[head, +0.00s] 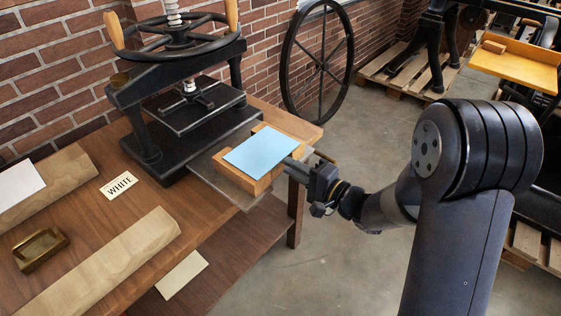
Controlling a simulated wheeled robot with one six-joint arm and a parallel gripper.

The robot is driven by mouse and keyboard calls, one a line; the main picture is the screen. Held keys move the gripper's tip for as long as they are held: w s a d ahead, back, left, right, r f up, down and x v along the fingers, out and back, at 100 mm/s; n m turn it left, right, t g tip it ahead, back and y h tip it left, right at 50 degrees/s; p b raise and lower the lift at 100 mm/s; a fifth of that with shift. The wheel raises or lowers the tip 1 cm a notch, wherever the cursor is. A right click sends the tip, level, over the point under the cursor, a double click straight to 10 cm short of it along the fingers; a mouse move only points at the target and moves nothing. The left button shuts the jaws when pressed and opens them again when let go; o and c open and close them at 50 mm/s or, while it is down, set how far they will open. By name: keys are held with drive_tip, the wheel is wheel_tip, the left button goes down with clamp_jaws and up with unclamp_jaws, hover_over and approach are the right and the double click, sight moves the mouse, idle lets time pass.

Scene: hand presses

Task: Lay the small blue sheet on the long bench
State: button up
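The small blue sheet (258,151) lies flat on a light wooden holder (230,172) at the right end of the bench. The holder rests on a grey metal plate (238,195) that juts from the black hand press. The long wooden bench (112,222) fills the left of the head view. My gripper (298,166) reaches in from the right, its fingers close to the right edge of the holder and sheet. The fingertips are partly hidden, so I cannot tell whether they are open or touch either one.
The black hand press (180,90) stands on the bench. A "WHITE" card (118,185), a brass tray (40,250), two wooden boards with wavy edges and a white sheet (18,184) lie left of it. A cream sheet (181,275) lies lower down.

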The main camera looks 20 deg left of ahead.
sight(282, 153)
drive_tip(key=shift+p+x, duration=0.35)
drive_tip(key=shift+x, duration=1.65)
clamp_jaws()
wheel_tip(282, 153, up, 3)
drive_tip(key=p, duration=0.3)
drive_tip(key=shift+r, duration=0.15)
drive_tip(key=shift+d, duration=0.1)
